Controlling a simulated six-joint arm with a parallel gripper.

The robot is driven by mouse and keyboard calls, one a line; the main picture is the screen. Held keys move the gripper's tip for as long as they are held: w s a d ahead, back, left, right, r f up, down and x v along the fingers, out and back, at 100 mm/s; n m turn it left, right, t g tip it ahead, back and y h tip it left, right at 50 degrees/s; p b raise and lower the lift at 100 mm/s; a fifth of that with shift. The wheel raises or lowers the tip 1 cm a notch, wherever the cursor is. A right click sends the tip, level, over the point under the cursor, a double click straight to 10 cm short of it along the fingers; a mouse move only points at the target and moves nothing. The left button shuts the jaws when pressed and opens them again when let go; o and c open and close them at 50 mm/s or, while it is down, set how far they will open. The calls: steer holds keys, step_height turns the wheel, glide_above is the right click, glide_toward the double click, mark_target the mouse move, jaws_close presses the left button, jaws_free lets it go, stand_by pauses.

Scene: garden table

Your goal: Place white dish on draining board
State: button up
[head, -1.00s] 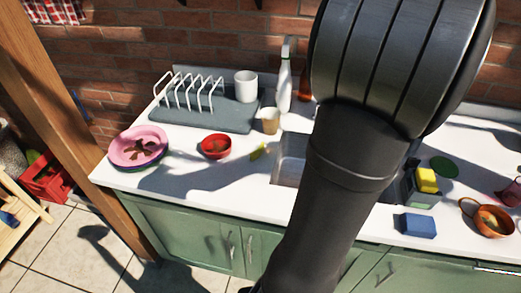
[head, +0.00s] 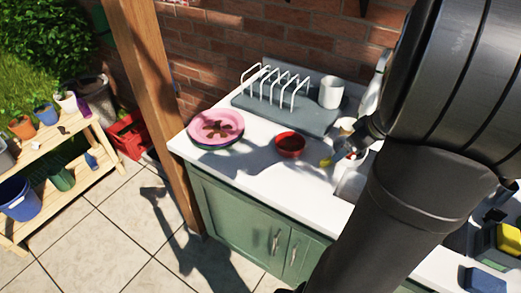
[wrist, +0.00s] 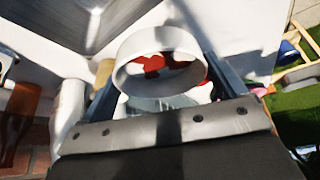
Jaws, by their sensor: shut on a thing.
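My gripper (wrist: 158,85) is shut on a white dish (wrist: 135,82) with a round rim and red patches inside it, held between the two fingers in the wrist view. In the head view my gripper (head: 352,152) is partly hidden by my arm, and the white dish (head: 354,162) shows as a small pale piece near the sink's left edge. The grey draining board (head: 285,119) lies at the back of the counter, left of my gripper. It carries a white wire rack (head: 275,88) and a white mug (head: 331,93) at its right end.
A red bowl (head: 290,145) stands in front of the board. Pink plates (head: 216,126) are stacked at the counter's left end. A yellow item (head: 325,160) lies near the dish. The sink (head: 350,186) is right of it. A wooden post (head: 160,110) stands left of the counter.

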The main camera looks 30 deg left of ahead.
steer(key=s+a+r+n+g, duration=0.1)
steer(key=s+a+n+g, duration=0.1)
steer(key=s+a+n, duration=0.35)
steer(key=s+a+r+n+g, duration=0.25)
steer(key=a+n, duration=0.35)
steer(key=a, duration=0.3)
steer(key=s+a+f, duration=0.1)
steer(key=a+f, duration=0.1)
steer(key=a, duration=0.1)
steer(key=s+a+f, duration=0.1)
steer(key=a+f, duration=0.2)
steer(key=a, duration=0.1)
steer(key=s+a+f, duration=0.1)
steer(key=a+f, duration=0.1)
steer(key=a, duration=0.1)
steer(key=shift+a+f, duration=0.25)
steer(key=shift+a, duration=0.05)
steer(key=shift+f, duration=2.05)
steer(key=o, duration=0.8)
steer(key=shift+f, duration=0.1)
steer(key=shift+c, duration=0.2)
steer(key=v, duration=1.2)
steer(key=shift+a+r, duration=0.25)
